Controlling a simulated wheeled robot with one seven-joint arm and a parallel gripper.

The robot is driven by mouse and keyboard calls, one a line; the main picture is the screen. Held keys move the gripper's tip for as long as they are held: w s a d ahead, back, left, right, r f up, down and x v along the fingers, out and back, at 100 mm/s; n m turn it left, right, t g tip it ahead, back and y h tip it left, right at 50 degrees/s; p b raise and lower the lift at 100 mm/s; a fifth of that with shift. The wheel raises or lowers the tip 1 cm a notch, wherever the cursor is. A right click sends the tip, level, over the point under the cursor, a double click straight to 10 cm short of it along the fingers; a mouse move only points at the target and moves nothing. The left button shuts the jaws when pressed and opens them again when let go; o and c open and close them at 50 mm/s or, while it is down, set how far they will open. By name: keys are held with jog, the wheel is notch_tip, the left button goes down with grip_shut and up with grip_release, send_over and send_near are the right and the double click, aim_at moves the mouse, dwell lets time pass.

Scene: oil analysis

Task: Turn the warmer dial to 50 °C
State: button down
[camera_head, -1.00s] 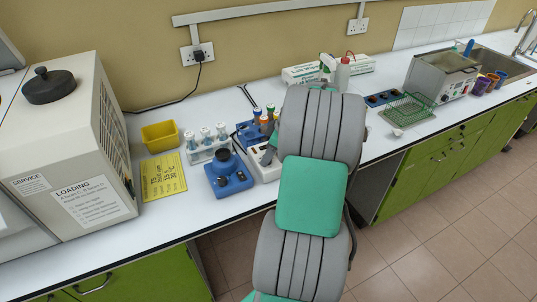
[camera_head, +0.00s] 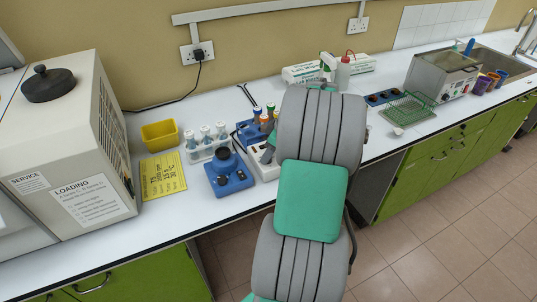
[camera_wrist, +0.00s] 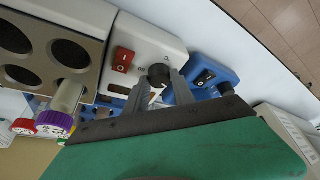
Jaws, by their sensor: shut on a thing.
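The warmer is a white box with a red rocker switch (camera_wrist: 123,60) and a round dark dial (camera_wrist: 158,74) on its face in the wrist view. Its white body (camera_wrist: 150,45) also shows in the head view (camera_head: 265,170), partly behind my arm. My gripper (camera_wrist: 159,82) is shut on the dial, with one grey finger on each side of it. The dial's pointer and scale cannot be read. In the head view my gripper (camera_head: 269,152) is mostly hidden by my grey and green arm.
A blue device with a dark cup (camera_head: 228,175) stands left of the warmer, close to my gripper. A yellow note (camera_head: 162,176) and yellow tray (camera_head: 160,135) lie further left.

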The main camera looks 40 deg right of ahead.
aim_at(262, 168)
jog(key=m+h+b, duration=0.1)
jog(key=m+b, duration=0.1)
jog(key=m, duration=0.1)
jog(key=shift+a+m, duration=0.1)
jog(key=shift+m, duration=0.3)
jog(key=m+h+b, duration=0.1)
jog(key=m, duration=0.1)
jog(key=m+h+b, duration=0.1)
jog(key=m, duration=0.2)
jog(key=shift+w+a+h+b, duration=0.1)
jog(key=shift+a+h+b, duration=0.05)
jog(key=shift+h+b, duration=0.2)
jog(key=m, duration=0.3)
jog(key=m+g+h+b, duration=0.1)
jog(key=m, duration=0.1)
jog(key=shift+a+m+h, duration=0.15)
jog(key=shift+m+h, duration=0.1)
jog(key=shift+m, duration=0.15)
jog(key=m, duration=0.2)
jog(key=m+g, duration=0.1)
jog(key=m, duration=0.1)
jog(key=shift+w+g+h, duration=0.1)
jog(key=shift+g+h, duration=0.2)
jog(key=shift+h, duration=0.1)
jog(key=c, duration=1.1)
grip_release()
jog(key=shift+r, duration=0.1)
jog(key=v, duration=0.7)
jog(key=shift+a+r, duration=0.15)
jog(key=shift+r, duration=0.15)
